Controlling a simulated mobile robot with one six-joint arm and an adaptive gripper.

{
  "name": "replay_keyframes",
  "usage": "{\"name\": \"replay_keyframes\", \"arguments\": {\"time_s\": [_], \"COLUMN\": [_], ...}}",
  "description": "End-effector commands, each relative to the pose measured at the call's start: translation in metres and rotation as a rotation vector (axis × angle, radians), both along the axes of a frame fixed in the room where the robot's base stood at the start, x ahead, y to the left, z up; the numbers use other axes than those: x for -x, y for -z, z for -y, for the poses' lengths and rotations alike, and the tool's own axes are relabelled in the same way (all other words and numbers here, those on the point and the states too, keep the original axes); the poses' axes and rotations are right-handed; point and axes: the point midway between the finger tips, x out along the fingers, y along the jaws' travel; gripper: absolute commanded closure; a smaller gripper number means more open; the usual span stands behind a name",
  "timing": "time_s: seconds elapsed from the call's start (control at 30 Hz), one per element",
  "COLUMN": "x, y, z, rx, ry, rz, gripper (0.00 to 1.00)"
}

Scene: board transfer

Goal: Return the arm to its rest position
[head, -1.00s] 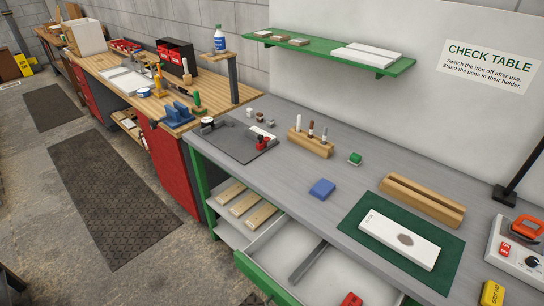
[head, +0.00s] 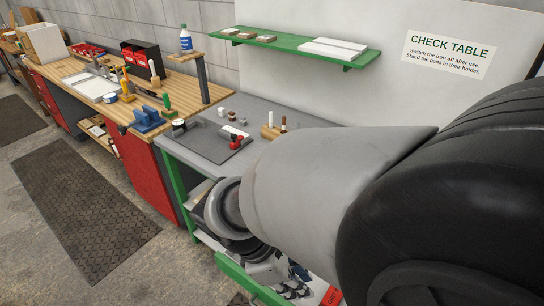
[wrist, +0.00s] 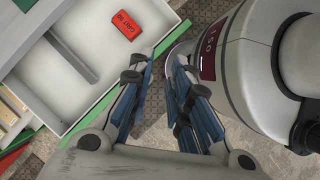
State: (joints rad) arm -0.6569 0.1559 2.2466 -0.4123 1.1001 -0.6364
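My gripper (wrist: 163,70) shows in the wrist view, its two blue-padded fingers apart with nothing between them. It hangs beside the open drawer (wrist: 75,112), over the floor side. In the head view my grey and black arm fills the right and lower middle, and part of the gripper shows low near the drawer. The white board, the green mat and the wooden rest on the table are hidden behind the arm now.
The drawer stands open with a red block (wrist: 122,25) inside. The grey check table (head: 193,147) holds a dark mat (head: 208,140) and a partly hidden pen holder (head: 269,131). A green shelf (head: 275,44) is above. A dark floor mat (head: 85,210) lies left with clear floor around it.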

Motion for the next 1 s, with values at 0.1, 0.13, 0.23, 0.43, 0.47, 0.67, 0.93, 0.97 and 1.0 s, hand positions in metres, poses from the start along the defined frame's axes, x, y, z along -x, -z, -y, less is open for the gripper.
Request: {"name": "replay_keyframes", "arguments": {"time_s": [0.1, 0.13, 0.23, 0.43, 0.47, 0.67, 0.93, 0.97, 1.0], "x": [0.006, 0.009, 0.018, 0.038, 0.041, 0.052, 0.054, 0.054, 0.054], "y": [-0.031, -0.037, -0.057, -0.089, -0.093, -0.108, -0.112, -0.112, -0.112], "z": [0.027, 0.032, 0.050, 0.077, 0.080, 0.091, 0.093, 0.092, 0.092], "rx": [-0.140, -0.174, -0.283, -0.492, -0.520, -0.648, -0.680, -0.679, -0.679], "ry": [0.296, 0.371, 0.616, 1.074, 1.132, 1.388, 1.446, 1.446, 1.445], "rz": [0.145, 0.179, 0.296, 0.522, 0.551, 0.682, 0.711, 0.711, 0.711], "gripper": [0.82, 0.82, 0.82, 0.82, 0.82, 0.82, 0.82, 0.82, 0.82]}}
